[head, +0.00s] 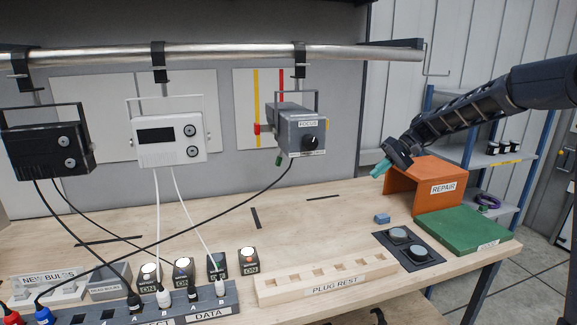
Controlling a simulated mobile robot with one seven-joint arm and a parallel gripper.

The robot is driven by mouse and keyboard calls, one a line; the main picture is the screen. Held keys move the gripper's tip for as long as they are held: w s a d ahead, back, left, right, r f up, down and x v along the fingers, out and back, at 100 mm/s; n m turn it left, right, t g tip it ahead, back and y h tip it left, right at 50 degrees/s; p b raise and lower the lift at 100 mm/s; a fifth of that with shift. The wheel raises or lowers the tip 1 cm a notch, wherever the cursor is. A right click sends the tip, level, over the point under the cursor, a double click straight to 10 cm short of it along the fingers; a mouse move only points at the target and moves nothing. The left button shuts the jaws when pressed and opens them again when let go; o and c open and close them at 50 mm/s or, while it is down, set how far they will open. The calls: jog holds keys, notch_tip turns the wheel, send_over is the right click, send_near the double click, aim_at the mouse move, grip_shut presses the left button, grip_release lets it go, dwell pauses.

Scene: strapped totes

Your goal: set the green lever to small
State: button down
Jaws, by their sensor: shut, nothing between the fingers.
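A grey box-shaped device (301,132) labelled FOCUS hangs from the overhead rail, with a dark round knob (312,143) on its front. My gripper (379,170), with teal fingertips, is shut and empty. It is in the air to the right of the device, in front of the orange box, apart from the lever.
A metal rail (215,55) spans the top, also carrying a white device (166,138) and a black device (48,148). Cables run down to the power strip. An orange REPAIR box (428,186), green board (464,232) and PLUG REST block (325,279) stand on the bench.

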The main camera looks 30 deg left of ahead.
jog(key=w+a+f+n+g+y, duration=0.1)
jog(key=w+a+f+g+y, duration=0.15)
jog(key=a, duration=0.55)
jog(key=w+a+f+n+g+y, duration=0.1)
jog(key=w+a+f+g, duration=0.15)
jog(key=a, duration=0.55)
jog(key=g+y, duration=0.4)
send_near(281, 153)
jog(key=s+a+f, duration=0.2)
jog(key=s+a, duration=0.2)
jog(key=a, duration=0.1)
jog(key=shift+s, duration=0.3)
jog(key=shift+f, duration=0.1)
jog(key=shift+s+a+g+y, duration=0.45)
jog(key=shift+s+a+g, duration=0.05)
jog(key=shift+s+a, duration=0.45)
jog(key=shift+d, duration=0.15)
